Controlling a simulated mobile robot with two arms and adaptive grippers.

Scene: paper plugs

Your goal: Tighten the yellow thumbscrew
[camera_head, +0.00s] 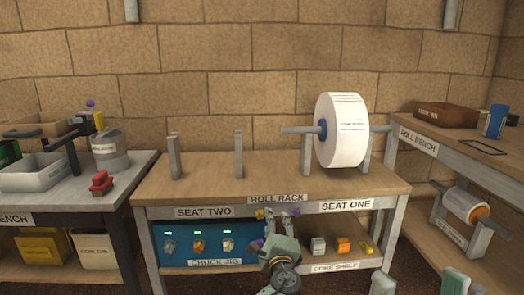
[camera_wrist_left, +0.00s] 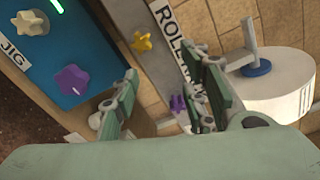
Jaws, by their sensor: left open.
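A yellow star-shaped thumbscrew (camera_wrist_left: 142,40) sits by the front edge of the roll rack, beside its label, in the left wrist view. It shows small in the head view (camera_head: 260,213), left of my left gripper (camera_head: 281,214). A purple thumbscrew (camera_head: 296,212) is close to the gripper's right finger, and its purple knob (camera_wrist_left: 177,103) shows partly hidden in the wrist view. My left gripper's fingers (camera_wrist_left: 160,72) are spread and hold nothing. The yellow thumbscrew lies beyond the fingertips, apparently not touched.
The blue chuck jig (camera_head: 215,244) stands under the rack, with several knobs; a purple one (camera_wrist_left: 72,79) is near the left finger. A white roll (camera_head: 342,130) hangs on a bar above seat one. Small blocks (camera_head: 343,244) lie on the core shelf. The rack's top is mostly free.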

